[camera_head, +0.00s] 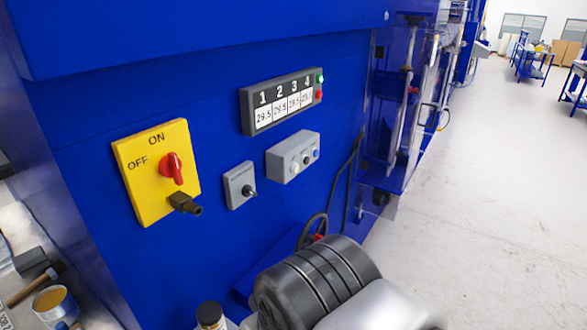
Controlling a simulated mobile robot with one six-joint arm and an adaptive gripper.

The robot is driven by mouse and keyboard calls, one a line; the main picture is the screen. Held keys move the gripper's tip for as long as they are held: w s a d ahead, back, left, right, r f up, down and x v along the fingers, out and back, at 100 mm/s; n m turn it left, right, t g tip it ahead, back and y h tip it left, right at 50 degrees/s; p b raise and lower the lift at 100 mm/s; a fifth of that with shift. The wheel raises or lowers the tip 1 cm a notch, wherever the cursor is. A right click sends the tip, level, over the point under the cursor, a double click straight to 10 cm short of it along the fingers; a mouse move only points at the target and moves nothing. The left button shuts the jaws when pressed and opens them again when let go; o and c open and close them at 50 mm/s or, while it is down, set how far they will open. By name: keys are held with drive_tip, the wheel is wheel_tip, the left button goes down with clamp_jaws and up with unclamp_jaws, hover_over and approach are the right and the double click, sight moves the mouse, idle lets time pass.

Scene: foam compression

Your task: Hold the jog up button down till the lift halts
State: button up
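A grey control box (293,157) with a few small round buttons is on the blue machine front (330,75). Its labels are too small to read, so I cannot tell which button is jog up. A smaller grey plate (235,180) with a black knob (249,191) is to its left. I cannot pick out the lift. My arm (315,280) fills the bottom centre, below the control box. My gripper's fingers do not show, so I cannot see whether they touch a button.
A yellow ON/OFF plate (140,190) with a red rotary switch (172,168) is at left. A display (282,100) numbered 1 to 4 is above the control box. Black cables (342,185) hang at right. A tin (52,302) stands at lower left. Open floor (480,200) lies right.

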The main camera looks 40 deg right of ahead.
drive_tip(key=shift+c, duration=0.2)
clamp_jaws()
idle(1.4)
